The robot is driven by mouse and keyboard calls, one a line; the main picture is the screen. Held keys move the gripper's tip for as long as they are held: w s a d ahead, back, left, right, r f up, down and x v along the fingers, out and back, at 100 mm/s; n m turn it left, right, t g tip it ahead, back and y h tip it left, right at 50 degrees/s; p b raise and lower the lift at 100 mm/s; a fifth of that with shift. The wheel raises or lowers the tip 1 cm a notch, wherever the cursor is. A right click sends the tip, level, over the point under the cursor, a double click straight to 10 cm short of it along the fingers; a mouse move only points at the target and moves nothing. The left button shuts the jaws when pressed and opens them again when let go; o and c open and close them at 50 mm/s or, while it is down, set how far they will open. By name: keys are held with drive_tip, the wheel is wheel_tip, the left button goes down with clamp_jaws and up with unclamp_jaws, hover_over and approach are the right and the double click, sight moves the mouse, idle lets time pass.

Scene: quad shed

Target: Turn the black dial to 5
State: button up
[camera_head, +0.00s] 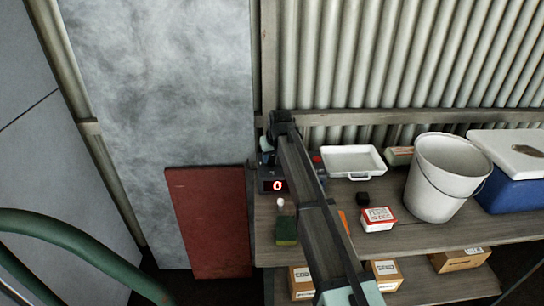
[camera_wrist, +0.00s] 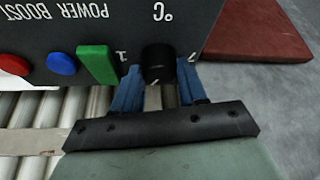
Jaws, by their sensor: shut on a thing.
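The black dial (camera_wrist: 158,62) is on a dark control panel (camera_wrist: 200,15), seen upside down in the wrist view. My gripper (camera_wrist: 159,80) has its blue fingers on either side of the dial, shut on it. A short pale mark shows on the dial's edge nearest my gripper. A "1" is printed left of the dial and another mark, partly hidden, to its right. In the head view, the panel's device (camera_head: 268,172) shows a red "0" on its display; my arm hides the dial and gripper there.
On the panel beside the dial are a green switch (camera_wrist: 97,65), a blue button (camera_wrist: 61,63) and a red button (camera_wrist: 14,64). The bench also holds a white tray (camera_head: 352,160), a red-and-white box (camera_head: 378,218), a white bucket (camera_head: 440,180) and a blue cooler (camera_head: 515,190).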

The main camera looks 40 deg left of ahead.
drive_tip(key=c, duration=0.4)
drive_tip(key=shift+n, duration=0.3)
drive_tip(key=n, duration=0.2)
drive_tip(key=n+g, duration=0.2)
drive_tip(key=n, duration=0.1)
drive_tip(key=shift+w+n+y, duration=0.25)
drive_tip(key=shift+n+y, duration=0.05)
drive_tip(key=n+g, duration=0.1)
drive_tip(key=n, duration=0.1)
drive_tip(key=n+g, duration=0.1)
drive_tip(key=n, duration=0.2)
drive_tip(key=shift+g, duration=0.3)
drive_tip(key=shift+n+h, duration=0.4)
drive_tip(key=o, duration=1)
